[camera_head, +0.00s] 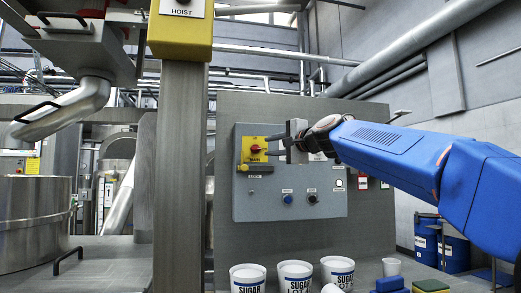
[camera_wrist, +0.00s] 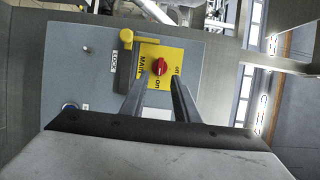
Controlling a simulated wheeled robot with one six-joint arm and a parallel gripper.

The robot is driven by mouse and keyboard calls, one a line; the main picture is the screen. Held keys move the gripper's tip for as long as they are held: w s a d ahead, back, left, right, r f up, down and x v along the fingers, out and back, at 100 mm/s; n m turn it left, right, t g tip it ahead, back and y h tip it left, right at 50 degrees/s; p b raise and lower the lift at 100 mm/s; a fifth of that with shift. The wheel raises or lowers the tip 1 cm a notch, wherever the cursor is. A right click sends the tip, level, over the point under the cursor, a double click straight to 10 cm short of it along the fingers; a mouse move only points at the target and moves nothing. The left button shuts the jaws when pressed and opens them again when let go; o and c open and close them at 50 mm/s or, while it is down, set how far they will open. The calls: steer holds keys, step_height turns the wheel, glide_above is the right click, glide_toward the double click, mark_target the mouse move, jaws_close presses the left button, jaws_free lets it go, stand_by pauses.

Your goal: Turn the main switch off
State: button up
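The main switch is a red knob (camera_head: 256,149) on a yellow plate (camera_head: 247,142) marked MAIN, at the upper left of the grey control box. In the wrist view the red knob (camera_wrist: 160,67) sits on the yellow plate just beyond my fingertips. A yellow latch (camera_wrist: 127,38) with a LOCK label (camera_wrist: 114,62) is beside the plate. My gripper (camera_head: 279,144) faces the switch from the right. In the wrist view my gripper (camera_wrist: 155,82) has its two fingers apart, with nothing between them. I cannot tell whether they touch the knob; its exact pointing is too small to read.
A blue knob (camera_head: 287,199) and a black knob (camera_head: 312,198) sit lower on the box. A hoist post (camera_head: 180,170) rises left of the box. Blue drums (camera_head: 453,250) stand at right.

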mark_target(257, 148)
steer(key=shift+x, duration=3.45)
jaws_close()
